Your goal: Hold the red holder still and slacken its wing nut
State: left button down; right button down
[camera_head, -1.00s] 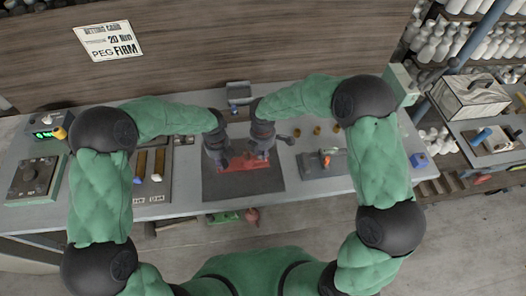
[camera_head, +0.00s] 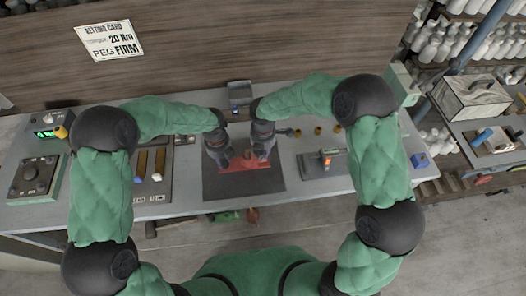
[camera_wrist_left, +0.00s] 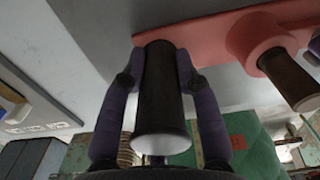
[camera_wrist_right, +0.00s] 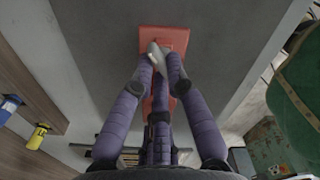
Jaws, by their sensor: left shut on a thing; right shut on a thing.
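The red holder (camera_head: 246,163) lies on a dark mat (camera_head: 240,187) on the bench, partly hidden by my grippers. In the left wrist view, the holder (camera_wrist_left: 222,45) is a pinkish-red bar with a dark, pale-ended grip (camera_wrist_left: 160,108). My left gripper (camera_head: 222,163) is shut on this grip, one finger on each side. A second dark grip (camera_wrist_left: 288,80) sticks out of a round red boss. My right gripper (camera_head: 263,156) is shut on the silver wing nut (camera_wrist_right: 153,50) over the red holder, which also shows in the right wrist view (camera_wrist_right: 172,36). The wing nut is partly hidden by the fingertips.
A device with a green display (camera_head: 46,132) stands at the left. The front of the mat is clear.

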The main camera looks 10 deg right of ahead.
jog(key=c, duration=1.2)
grip_release()
notch_tip(320, 180, up, 12)
pick_arm(q)
jog(key=c, duration=0.8)
grip_release()
jog(key=shift+c, duration=0.2)
